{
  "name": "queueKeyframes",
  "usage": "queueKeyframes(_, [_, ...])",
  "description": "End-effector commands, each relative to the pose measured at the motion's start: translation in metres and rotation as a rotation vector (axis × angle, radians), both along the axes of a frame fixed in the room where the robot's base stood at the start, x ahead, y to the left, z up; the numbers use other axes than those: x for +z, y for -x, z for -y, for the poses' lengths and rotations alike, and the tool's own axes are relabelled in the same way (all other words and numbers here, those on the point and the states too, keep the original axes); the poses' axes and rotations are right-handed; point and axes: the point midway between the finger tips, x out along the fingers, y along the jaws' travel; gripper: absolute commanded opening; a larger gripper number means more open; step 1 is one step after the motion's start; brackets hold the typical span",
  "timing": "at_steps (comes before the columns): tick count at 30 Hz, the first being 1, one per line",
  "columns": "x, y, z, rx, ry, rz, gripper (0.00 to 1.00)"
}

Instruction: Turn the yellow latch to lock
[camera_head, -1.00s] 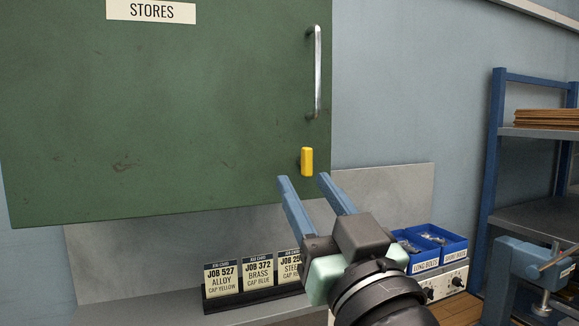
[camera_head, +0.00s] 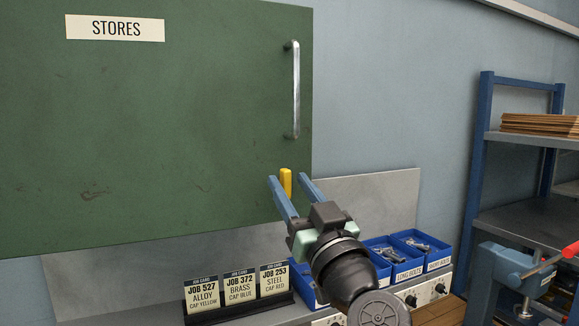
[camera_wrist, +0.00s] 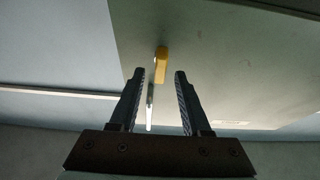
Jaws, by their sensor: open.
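The yellow latch (camera_head: 286,181) is a small upright bar near the lower right corner of the green cabinet door (camera_head: 150,130). In the wrist view the latch (camera_wrist: 161,66) shows beyond and between the fingertips (camera_wrist: 158,72). I cannot tell whether either finger touches it.
A metal handle (camera_head: 295,90) stands out from the door above the latch. Job cards (camera_head: 238,288) stand below the door. Blue bolt bins (camera_head: 395,258) are at lower right. A blue shelf rack (camera_head: 478,170) stands at the right.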

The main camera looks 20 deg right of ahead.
Motion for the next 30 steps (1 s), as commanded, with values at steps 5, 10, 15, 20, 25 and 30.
queueKeyframes(5, [0.0058,-0.0117,-0.0006,0.0,0.0,0.0,0.47])
queueKeyframes(10, [0.0051,-0.0138,-0.0007,0.0,0.0,0.0,0.47])
queueKeyframes(15, [0.0049,-0.0134,-0.0006,0.0,0.0,0.0,0.42])
queueKeyframes(20, [0.005,-0.0133,-0.0006,0.0,0.0,0.0,0.13])
queueKeyframes(25, [0.005,-0.0133,-0.0006,0.0,0.0,0.0,0.0])
queueKeyframes(30, [0.0049,-0.0132,-0.0006,0.0,0.0,0.0,0.0])
